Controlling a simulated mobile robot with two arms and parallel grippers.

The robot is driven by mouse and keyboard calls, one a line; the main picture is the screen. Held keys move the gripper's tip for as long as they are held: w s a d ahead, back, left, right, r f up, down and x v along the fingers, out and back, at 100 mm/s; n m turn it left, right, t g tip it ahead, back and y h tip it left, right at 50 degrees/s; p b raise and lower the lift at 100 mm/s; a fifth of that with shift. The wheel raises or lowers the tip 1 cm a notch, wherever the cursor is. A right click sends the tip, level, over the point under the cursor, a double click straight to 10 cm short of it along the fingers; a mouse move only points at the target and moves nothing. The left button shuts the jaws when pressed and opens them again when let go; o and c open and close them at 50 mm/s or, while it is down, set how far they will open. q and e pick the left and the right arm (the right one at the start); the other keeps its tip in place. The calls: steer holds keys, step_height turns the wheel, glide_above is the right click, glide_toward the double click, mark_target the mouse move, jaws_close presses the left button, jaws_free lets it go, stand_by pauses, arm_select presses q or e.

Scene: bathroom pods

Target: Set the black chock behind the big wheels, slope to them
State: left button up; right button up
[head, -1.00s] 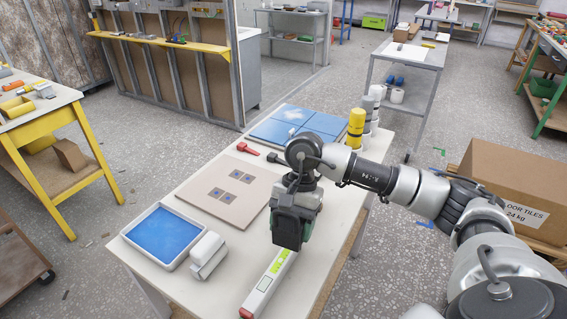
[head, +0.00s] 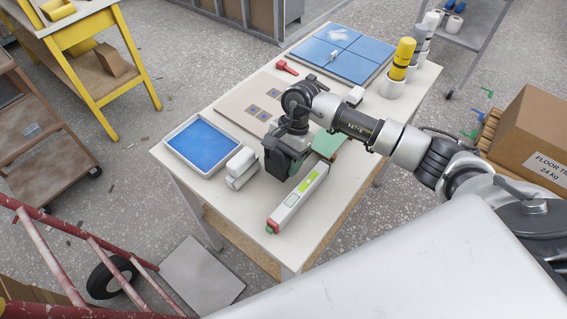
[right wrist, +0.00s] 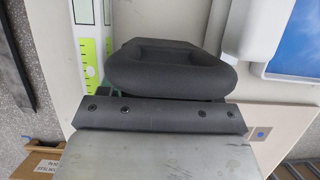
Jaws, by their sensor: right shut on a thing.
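My right gripper (head: 286,166) is over the white table, between the spirit level and the white blocks. It is shut on a dark thing, which I take for the black chock; its outline merges with the dark fingers in the head view. In the right wrist view a dark rounded form (right wrist: 170,68) fills the middle, and which way a slope faces cannot be told. A red tube-framed cart stands at the lower left, with one big black wheel (head: 112,277) showing; its other wheels are out of view. My left gripper is not in view.
The table holds a spirit level (head: 298,198), a blue-filled tray (head: 171,145), white blocks (head: 241,166) and blue tiles (head: 351,45). A grey plate (head: 202,275) lies on the floor right of the wheel. A tile carton (head: 535,135) stands at right.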

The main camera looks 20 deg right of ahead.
steer(key=shift+f+p, duration=0.4)
steer(key=shift+f, duration=1.25)
steer(key=shift+f, duration=0.1)
steer(key=o, duration=1.2)
